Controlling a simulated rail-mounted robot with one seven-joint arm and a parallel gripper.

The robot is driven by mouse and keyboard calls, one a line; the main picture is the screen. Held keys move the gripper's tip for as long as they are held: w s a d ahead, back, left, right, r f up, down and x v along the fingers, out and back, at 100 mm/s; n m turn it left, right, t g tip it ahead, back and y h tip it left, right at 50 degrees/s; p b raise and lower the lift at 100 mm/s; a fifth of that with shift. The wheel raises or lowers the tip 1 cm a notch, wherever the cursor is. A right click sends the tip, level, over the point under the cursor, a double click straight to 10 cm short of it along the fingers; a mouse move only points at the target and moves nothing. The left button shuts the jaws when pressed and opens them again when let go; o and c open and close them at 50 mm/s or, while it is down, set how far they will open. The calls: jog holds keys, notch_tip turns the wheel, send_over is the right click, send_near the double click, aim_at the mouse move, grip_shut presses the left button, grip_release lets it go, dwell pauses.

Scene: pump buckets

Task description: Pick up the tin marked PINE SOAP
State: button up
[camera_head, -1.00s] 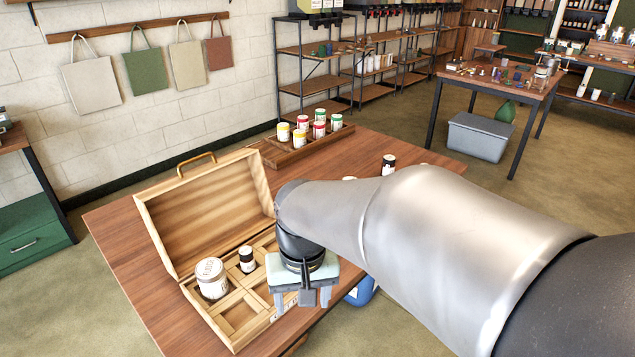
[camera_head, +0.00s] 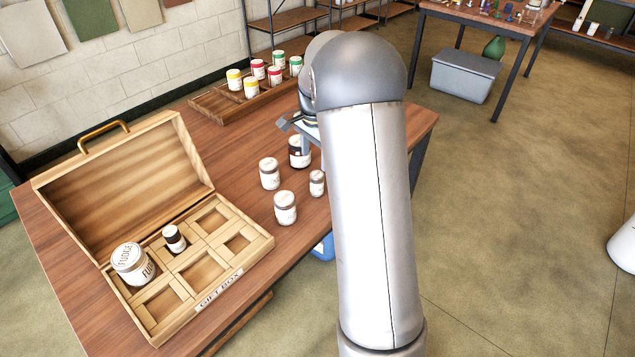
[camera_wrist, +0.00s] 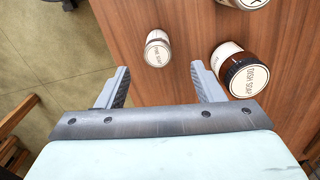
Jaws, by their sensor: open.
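My gripper (camera_wrist: 160,88) is open and empty above the table, its two fingers apart. In the wrist view a small white tin (camera_wrist: 157,50) lies ahead of the gap between the fingers; its lid lettering is too small to read surely. It also shows in the head view (camera_head: 317,183), left of my arm. A larger tin with a dark lid (camera_wrist: 244,77) is right of the right finger; its label seems to include SOAP, the first word unclear. It is partly hidden in the head view (camera_head: 299,153). Two white tins (camera_head: 269,174) and (camera_head: 285,208) stand left of these.
An open wooden gift box (camera_head: 259,247) holds a FUDGE tin (camera_head: 132,264) and a small dark-topped jar (camera_head: 174,239); several compartments are empty. A wooden tray (camera_head: 215,106) with several colour-lidded tins stands behind. The table edge runs close beside the small tin.

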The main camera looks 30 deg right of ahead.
aim_at(317, 175)
notch_tip(317, 175, down, 10)
jog(key=shift+s+d+r+p, duration=0.1)
jog(key=shift+d+r+p, duration=0.1)
jog(key=shift+p, duration=0.4)
jog(key=c, duration=1.1)
